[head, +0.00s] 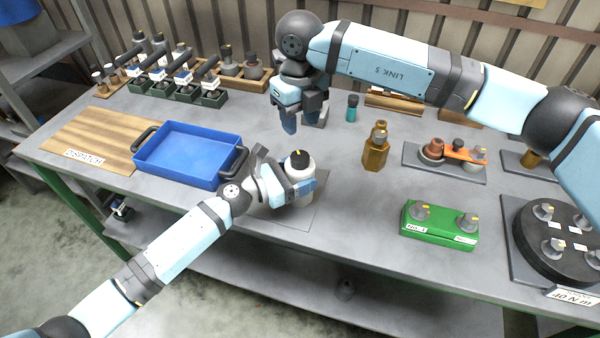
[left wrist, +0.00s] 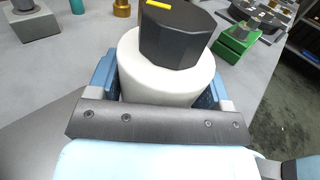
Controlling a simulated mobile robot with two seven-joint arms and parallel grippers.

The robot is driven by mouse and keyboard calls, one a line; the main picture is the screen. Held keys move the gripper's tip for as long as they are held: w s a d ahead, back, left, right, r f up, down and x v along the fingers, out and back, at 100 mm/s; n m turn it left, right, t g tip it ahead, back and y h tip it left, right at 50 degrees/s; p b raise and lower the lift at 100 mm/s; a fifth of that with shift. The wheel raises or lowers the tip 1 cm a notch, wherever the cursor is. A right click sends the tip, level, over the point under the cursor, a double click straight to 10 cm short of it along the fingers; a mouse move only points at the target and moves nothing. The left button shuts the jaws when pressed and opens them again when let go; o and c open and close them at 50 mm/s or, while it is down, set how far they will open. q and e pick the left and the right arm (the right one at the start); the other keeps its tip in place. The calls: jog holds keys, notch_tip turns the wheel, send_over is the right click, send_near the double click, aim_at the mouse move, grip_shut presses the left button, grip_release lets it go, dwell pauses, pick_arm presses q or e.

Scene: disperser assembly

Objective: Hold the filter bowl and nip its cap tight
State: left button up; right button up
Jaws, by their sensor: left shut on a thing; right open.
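The filter bowl (head: 301,173) is a white cylinder standing upright near the front edge of the table. Its black faceted cap (head: 299,158) sits on top and has a yellow mark; the cap (left wrist: 178,32) also shows large in the left wrist view. My left gripper (head: 300,188) is shut around the white bowl (left wrist: 165,75), with a blue finger on each side. My right gripper (head: 302,116) is open and empty, above the table behind the bowl, apart from the cap. The bowl's lower part is partly hidden by the left gripper.
A blue tray (head: 143,160) with black handles is left of the bowl, beside a wooden dispatch board (head: 60,137). A brass fitting (head: 375,155), a small teal cylinder (head: 352,108) and a green block (head: 438,236) stand to the right. Bare table lies between bowl and green block.

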aim_at(301, 155)
jog(key=o, duration=0.5)
notch_tip(301, 155, down, 10)
jog(key=n, duration=1.8)
jog(key=shift+w+d, duration=0.1)
jog(key=shift+d, duration=0.05)
jog(key=c, duration=0.9)
